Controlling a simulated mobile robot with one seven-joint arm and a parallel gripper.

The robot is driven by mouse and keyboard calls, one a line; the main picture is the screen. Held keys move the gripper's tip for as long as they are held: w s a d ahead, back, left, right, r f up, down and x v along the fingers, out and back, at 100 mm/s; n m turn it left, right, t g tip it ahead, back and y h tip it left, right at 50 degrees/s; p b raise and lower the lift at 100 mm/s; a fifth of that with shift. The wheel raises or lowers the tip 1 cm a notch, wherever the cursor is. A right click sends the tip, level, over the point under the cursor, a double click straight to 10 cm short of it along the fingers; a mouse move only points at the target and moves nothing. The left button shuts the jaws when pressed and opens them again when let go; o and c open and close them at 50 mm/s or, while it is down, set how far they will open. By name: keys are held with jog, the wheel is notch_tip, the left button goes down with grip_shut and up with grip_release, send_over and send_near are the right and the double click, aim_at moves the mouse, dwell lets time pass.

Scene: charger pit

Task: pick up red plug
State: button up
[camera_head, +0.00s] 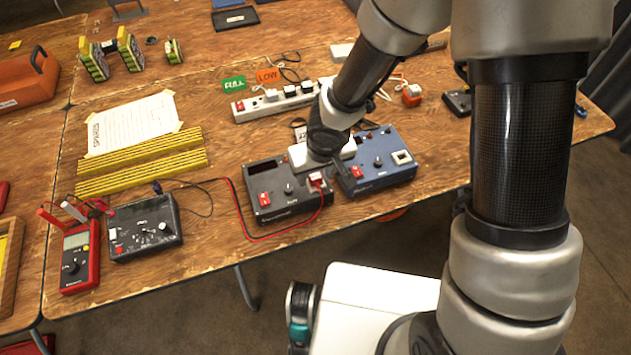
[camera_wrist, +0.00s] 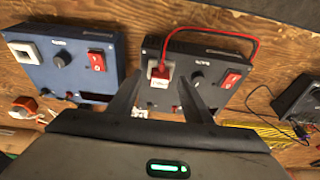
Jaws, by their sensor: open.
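The red plug (camera_wrist: 160,72) sits in the white socket of the black charger box (camera_wrist: 208,62), and a red cable loops away from it. In the head view the red plug (camera_head: 315,177) is at the box's right corner, partly hidden close to my gripper. My gripper (camera_wrist: 161,80) is open, with one finger on each side of the plug in the wrist view. I cannot tell whether the fingers touch it. In the head view my gripper (camera_head: 329,172) hangs over the gap between the black box (camera_head: 284,205) and the blue box (camera_head: 384,176).
A black meter (camera_head: 145,227) and a red multimeter (camera_head: 80,255) stand at left, with a power strip (camera_head: 275,99) behind the boxes. The red cable lies along the table front. Bare wood (camera_head: 225,145) shows left of the boxes.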

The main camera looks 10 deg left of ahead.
jog(key=shift+r, duration=0.1)
jog(key=c, duration=1.1)
